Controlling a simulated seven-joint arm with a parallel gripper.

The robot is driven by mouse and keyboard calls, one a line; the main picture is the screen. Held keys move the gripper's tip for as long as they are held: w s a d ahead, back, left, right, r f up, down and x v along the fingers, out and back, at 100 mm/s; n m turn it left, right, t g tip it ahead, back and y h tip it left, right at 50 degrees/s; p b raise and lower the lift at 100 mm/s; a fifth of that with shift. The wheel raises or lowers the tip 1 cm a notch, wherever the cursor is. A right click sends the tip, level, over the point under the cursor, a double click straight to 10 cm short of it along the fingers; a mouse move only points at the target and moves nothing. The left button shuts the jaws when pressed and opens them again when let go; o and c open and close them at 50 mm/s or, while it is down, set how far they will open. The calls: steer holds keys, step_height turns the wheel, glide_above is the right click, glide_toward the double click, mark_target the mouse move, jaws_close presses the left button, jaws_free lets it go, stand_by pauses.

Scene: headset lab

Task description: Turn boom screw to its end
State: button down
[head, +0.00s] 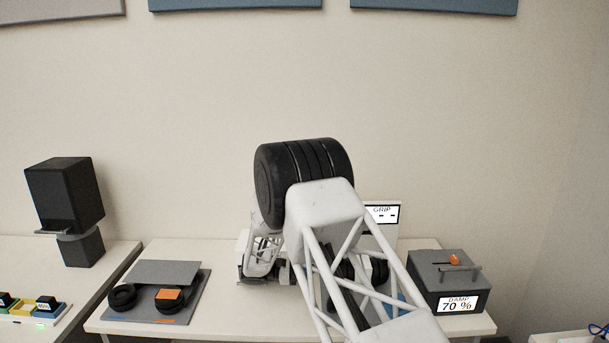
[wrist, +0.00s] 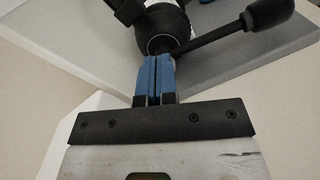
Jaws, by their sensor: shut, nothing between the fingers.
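My gripper (wrist: 155,78) shows in the wrist view with its two blue fingers pressed together, empty. Just beyond the fingertips is a dark round hub (wrist: 162,44) with a pale band. A black rod (wrist: 215,37) runs from beside it up to the right and ends in a thick dark knob (wrist: 270,12). I cannot tell which of these parts is the boom screw, or whether the fingertips touch the hub. In the head view my arm covers much of the stand with the GRIP display (head: 382,213), which reads dashes. Dark round parts (head: 379,270) show partly behind the arm.
A grey box (head: 425,268) at right has an orange knob (head: 454,259) and reads DAMP 70 %. A grey mat (head: 190,313) at left holds black ear pads (head: 122,298) and an orange block (head: 169,294). A black box-shaped device (head: 65,195) stands further left.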

steer(key=shift+a, duration=1.35)
steer(key=s+d+r+m+g+y, duration=0.1)
steer(key=s+d+r+m+y, duration=0.25)
steer(key=s+d+r, duration=0.6)
steer(key=s+d+r+m+g+y, duration=0.2)
steer(key=s+d+r+y, duration=0.4)
steer(key=s+r, duration=0.55)
steer(key=s+d+r+m+t+y, duration=0.2)
steer(key=s+m+y, duration=0.1)
steer(key=s, duration=1.3)
steer(key=s+d+r+m+t+y, duration=0.2)
steer(key=s+y, duration=0.3)
steer(key=s, duration=1.1)
steer(key=shift+s+d+m+t, duration=0.3)
steer(key=shift+m+t, duration=0.5)
steer(key=shift+m, duration=0.05)
